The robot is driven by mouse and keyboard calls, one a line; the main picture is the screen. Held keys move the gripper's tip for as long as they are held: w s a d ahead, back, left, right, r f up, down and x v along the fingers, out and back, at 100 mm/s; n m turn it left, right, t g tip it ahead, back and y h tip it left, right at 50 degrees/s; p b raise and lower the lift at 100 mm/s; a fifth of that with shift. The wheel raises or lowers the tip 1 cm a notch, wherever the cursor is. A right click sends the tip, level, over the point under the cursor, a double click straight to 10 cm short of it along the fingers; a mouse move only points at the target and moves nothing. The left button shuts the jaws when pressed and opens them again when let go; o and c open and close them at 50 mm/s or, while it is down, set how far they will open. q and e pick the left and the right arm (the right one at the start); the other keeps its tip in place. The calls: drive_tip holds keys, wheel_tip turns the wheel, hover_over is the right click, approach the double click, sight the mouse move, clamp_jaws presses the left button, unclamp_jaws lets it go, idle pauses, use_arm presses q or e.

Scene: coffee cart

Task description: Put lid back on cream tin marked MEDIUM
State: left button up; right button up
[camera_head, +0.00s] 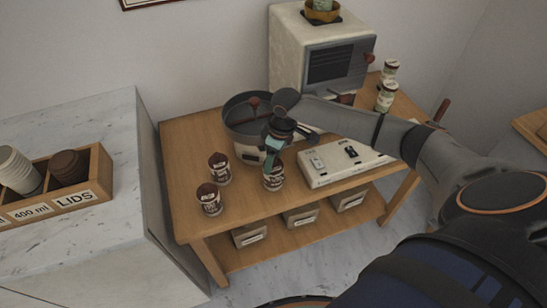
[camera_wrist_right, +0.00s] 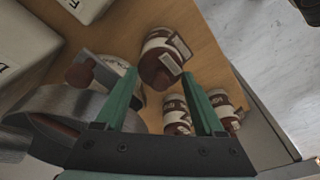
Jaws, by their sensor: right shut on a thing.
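Three small tins with brown tops and pale labels stand on the wooden table: a left front one (camera_head: 209,203), one behind it (camera_head: 219,172) and a right one (camera_head: 274,181). My right gripper (camera_head: 271,157) is over the right tin, pointing down. In the right wrist view its teal fingers (camera_wrist_right: 162,76) flank the brown lid (camera_wrist_right: 160,71) of that tin (camera_wrist_right: 158,43). They are shut on it. I cannot tell whether the lid sits fully on the rim. The label words are too small to read. My left gripper is out of view.
A grey pan (camera_head: 240,117) stands close behind the gripper. A pale panel with switches (camera_head: 350,166) lies to the right, and a cream machine (camera_head: 300,45) stands behind. Jars (camera_head: 385,98) stand at the back right. A LIDS crate (camera_head: 88,196) sits on the marble counter (camera_head: 70,255).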

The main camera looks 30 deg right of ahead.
drive_tip(key=shift+p, duration=0.4)
drive_tip(key=shift+f+p, duration=0.15)
drive_tip(key=shift+p, duration=0.25)
idle(0.9)
drive_tip(key=shift+p, duration=0.45)
idle(0.3)
idle(0.4)
drive_tip(key=o, duration=1.3)
drive_tip(key=shift+d, duration=0.1)
drive_tip(key=shift+c, duration=0.5)
drive_tip(key=shift+o, duration=0.6)
drive_tip(key=shift+w, duration=0.1)
